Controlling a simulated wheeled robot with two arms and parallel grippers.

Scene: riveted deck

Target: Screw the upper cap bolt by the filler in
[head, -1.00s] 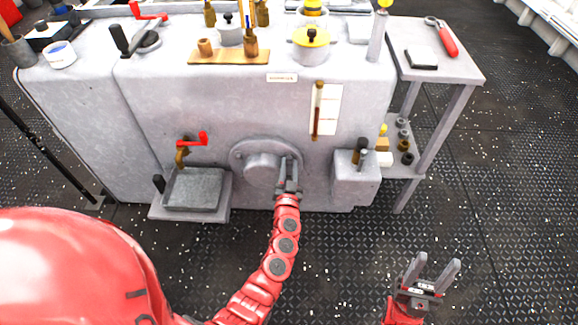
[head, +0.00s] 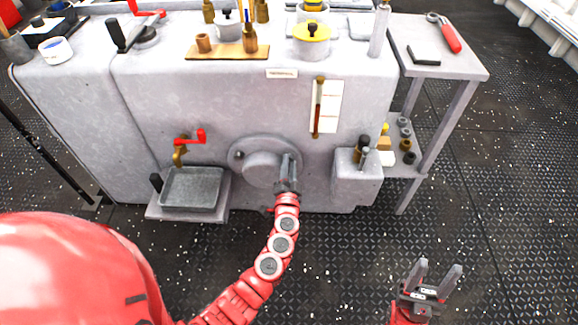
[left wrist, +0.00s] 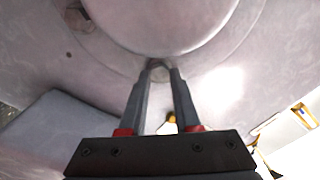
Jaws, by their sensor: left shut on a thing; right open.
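A round grey cap cover (head: 262,165) sits on a flange low on the front of the grey machine. My left gripper (head: 288,158) is at the right part of the flange, its fingers turned edge-on. In the left wrist view its tips (left wrist: 159,66) are shut on a small bolt head (left wrist: 159,72) at the cover's rim. The bolt's shank is hidden, so I cannot tell how deep it sits. Another bolt (head: 239,154) shows at the flange's left; it also shows in the left wrist view (left wrist: 77,18). My right gripper (head: 439,266) is open and empty above the deck.
A grey tray (head: 192,190) lies below a red-handled tap (head: 189,140) to the left. A box ledge (head: 356,178) juts out to the right of the flange. A side table (head: 438,58) stands further right. The deck in front of the machine is clear.

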